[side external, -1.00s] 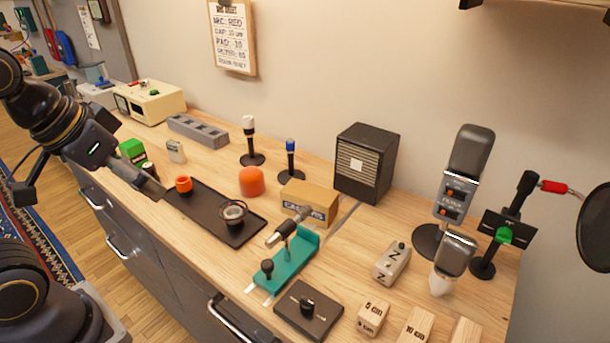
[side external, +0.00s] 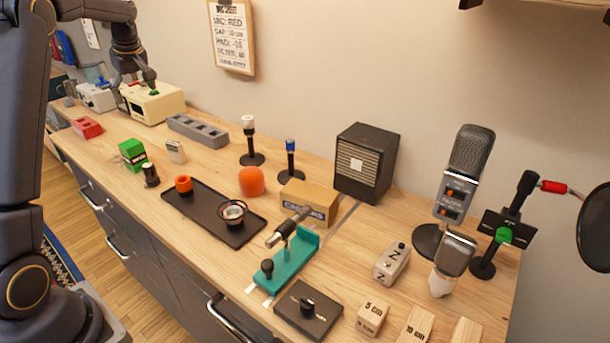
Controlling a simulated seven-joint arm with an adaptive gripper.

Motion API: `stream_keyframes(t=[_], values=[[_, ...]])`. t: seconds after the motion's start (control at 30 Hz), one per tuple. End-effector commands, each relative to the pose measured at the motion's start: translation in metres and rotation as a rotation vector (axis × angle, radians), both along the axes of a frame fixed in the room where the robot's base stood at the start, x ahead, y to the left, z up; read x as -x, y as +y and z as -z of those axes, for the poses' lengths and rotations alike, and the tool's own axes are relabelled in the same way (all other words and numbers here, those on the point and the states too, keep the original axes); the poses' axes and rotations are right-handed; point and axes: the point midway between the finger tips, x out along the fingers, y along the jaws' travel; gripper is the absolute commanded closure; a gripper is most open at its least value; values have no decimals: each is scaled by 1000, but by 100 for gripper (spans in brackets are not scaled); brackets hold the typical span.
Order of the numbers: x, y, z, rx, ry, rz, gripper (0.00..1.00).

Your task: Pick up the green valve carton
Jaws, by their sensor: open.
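The green valve carton (side external: 131,151) stands upright on the left part of the wooden bench, near its front edge. It has a green top and a pale label band on its side. My gripper (side external: 137,84) is at the far left end of the bench, pointing down over the cream tester box (side external: 157,104). It is open and apart from the carton, which lies nearer the camera. The fingertips are small and dark, and whether one touches the tester box cannot be told.
A small dark jar (side external: 151,175) stands close to the carton's right, with a pale small box (side external: 176,151) behind. A red block (side external: 87,127) lies to the left. A black tray (side external: 195,212) and a grey slotted block (side external: 198,131) are to the right.

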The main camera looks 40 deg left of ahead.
Motion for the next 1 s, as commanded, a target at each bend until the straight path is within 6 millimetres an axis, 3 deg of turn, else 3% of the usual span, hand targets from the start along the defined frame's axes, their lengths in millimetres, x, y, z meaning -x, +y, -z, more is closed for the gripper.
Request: stream_keyframes(t=[0.03,0.1,0.37,0.6,1.0], values=[[7,17,21,9,36,-30,14],[18,29,43,26,72,-57,14],[31,49,85,43,97,-83,14],[31,70,137,43,96,-83,14],[29,89,177,41,95,-80,14]])
